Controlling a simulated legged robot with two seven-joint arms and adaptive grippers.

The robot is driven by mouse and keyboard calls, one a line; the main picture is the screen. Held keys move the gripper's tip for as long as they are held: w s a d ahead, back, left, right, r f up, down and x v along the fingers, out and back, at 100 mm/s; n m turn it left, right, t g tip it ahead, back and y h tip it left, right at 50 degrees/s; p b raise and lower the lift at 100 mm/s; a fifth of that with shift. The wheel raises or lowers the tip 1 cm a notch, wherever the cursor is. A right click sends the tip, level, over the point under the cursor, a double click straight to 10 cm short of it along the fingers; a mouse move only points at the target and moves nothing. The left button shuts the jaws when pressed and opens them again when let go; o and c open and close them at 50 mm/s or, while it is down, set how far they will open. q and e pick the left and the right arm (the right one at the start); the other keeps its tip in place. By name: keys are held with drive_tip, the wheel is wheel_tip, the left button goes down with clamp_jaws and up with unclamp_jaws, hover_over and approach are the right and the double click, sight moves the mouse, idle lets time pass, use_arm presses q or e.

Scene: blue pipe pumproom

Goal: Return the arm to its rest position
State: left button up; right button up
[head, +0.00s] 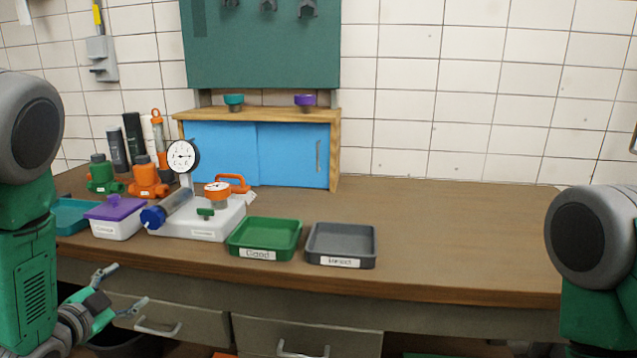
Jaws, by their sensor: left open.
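My left arm (30,230) comes in at the left edge, its green upper part hanging down. My left gripper (125,288) is open and empty, low at the left, in front of the bench's drawer front and below the worktop edge. It appears apart from the drawer handle behind it. Of my right arm, only the grey joint and green part (592,245) show at the right edge. My right gripper is out of view.
The wooden worktop (450,240) is clear at the right. A green tray (265,238), a grey tray (341,245), a purple-lidded box (117,216) and a gauge rig (200,215) stand at the left and middle. A blue-doored cabinet (285,155) stands behind. Drawer handles (303,350) protrude below.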

use_arm(q)
drive_tip(key=s+d+f+n+g, duration=0.35)
drive_tip(key=s+f, duration=0.35)
drive_tip(key=f, duration=0.4)
drive_tip(key=s+d+f+n+g, duration=0.1)
drive_tip(key=s+d+f+g, duration=0.2)
drive_tip(key=s, duration=0.6)
drive_tip(key=s+d+f+n+g, duration=0.2)
drive_tip(key=s+d+f+g, duration=0.2)
drive_tip(key=s, duration=0.5)
drive_tip(key=s+d+f+n+g, duration=0.2)
drive_tip(key=s+d+f+g, duration=0.2)
drive_tip(key=s, duration=0.5)
drive_tip(key=shift+f, duration=0.8)
drive_tip(key=shift+n, duration=0.25)
drive_tip(key=shift+s+a, duration=0.1)
drive_tip(key=shift+a, duration=0.05)
